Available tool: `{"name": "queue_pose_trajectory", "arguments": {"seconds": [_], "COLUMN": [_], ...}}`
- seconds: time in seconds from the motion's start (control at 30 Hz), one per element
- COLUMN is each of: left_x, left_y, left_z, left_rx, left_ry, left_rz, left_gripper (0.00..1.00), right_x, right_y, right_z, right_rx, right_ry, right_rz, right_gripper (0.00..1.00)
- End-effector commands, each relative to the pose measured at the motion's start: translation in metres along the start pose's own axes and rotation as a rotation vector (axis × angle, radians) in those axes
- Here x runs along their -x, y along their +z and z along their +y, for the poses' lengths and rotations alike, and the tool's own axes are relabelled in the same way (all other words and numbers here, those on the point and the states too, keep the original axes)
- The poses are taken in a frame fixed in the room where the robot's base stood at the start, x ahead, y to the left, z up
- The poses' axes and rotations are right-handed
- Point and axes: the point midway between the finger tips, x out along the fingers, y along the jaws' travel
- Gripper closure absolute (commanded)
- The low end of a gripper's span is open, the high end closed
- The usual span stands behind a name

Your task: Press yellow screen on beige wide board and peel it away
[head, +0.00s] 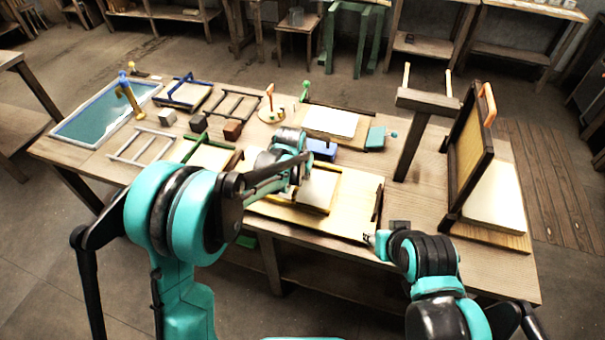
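A wide pale yellow-beige board (350,215) lies flat at the front middle of the table, with a dark strip along its right end. A smaller cream panel (318,190) lies on it.
A tall dark-framed screen (470,150) with an orange handle stands upright at the right, beside a white sheet (495,195). A wooden stand (428,105) rises behind. A blue-green vat (105,110) sits at the far left. Several small frames and blocks crowd the back left.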

Motion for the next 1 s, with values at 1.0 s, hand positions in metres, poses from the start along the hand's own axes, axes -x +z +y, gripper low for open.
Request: {"name": "queue_pose_trajectory", "arguments": {"seconds": [1.0], "left_x": [-0.0094], "left_y": [0.0039], "left_z": [0.0000], "left_rx": [0.000], "left_ry": [0.000], "left_rz": [0.000], "left_gripper": [1.00], "right_x": [-0.0066], "right_y": [0.0047], "right_z": [0.0000], "right_rx": [0.000], "right_ry": [0.000], "right_rz": [0.000], "right_gripper": [0.60]}}
